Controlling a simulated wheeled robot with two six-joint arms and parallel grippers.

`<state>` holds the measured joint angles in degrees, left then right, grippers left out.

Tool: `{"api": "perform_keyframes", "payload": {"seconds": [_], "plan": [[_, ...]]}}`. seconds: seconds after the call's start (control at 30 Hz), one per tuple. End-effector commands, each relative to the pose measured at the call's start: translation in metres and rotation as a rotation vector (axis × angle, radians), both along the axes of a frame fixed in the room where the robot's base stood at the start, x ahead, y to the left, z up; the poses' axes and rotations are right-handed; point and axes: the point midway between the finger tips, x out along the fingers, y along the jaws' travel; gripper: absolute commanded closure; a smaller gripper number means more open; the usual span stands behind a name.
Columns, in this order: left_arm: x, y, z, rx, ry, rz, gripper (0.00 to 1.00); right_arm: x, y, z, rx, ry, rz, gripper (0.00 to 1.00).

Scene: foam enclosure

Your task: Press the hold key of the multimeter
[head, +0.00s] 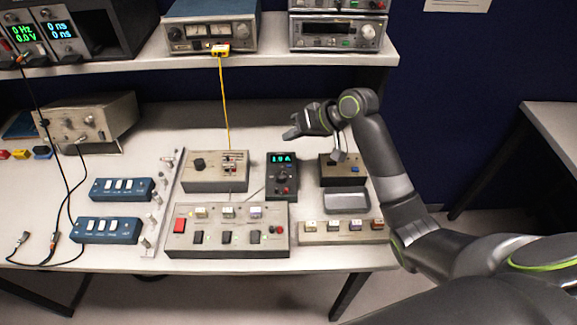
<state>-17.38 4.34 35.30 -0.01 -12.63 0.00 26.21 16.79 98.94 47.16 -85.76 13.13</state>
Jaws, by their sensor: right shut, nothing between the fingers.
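The likely multimeter (282,178) is a small dark upright-faced box near the middle of the bench, with a lit green display reading about 1.9 A. Small controls show below its display, but they are too small to tell which is the hold key. My right gripper (291,134) is shut and empty. My left gripper is not in view.
Left of the multimeter is a beige box (215,172) with a yellow cable. In front lies a wide switch panel (226,231); right are a dark-topped box (343,170) and a grey tray (346,200). A shelf (270,59) with instruments runs along the back.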

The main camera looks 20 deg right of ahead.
Motion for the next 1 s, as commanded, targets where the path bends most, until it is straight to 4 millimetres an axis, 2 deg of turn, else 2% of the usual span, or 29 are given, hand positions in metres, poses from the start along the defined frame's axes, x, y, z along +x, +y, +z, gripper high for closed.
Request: {"api": "perform_keyframes", "payload": {"seconds": [0.2, 0.6, 0.8, 1.0], "plan": [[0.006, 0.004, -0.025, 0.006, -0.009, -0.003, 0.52, 0.0, 0.0, -0.022, 0.0, -0.001, 0.001, 1.0], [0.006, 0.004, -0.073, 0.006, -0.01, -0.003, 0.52, 0.0, 0.0, -0.061, 0.0, -0.001, 0.0, 1.0], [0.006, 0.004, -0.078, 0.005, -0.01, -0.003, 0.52, 0.0, 0.0, -0.079, 0.0, 0.001, -0.001, 1.0], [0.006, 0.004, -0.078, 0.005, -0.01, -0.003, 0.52, 0.0, 0.0, -0.082, -0.001, 0.0, -0.001, 1.0]]}}
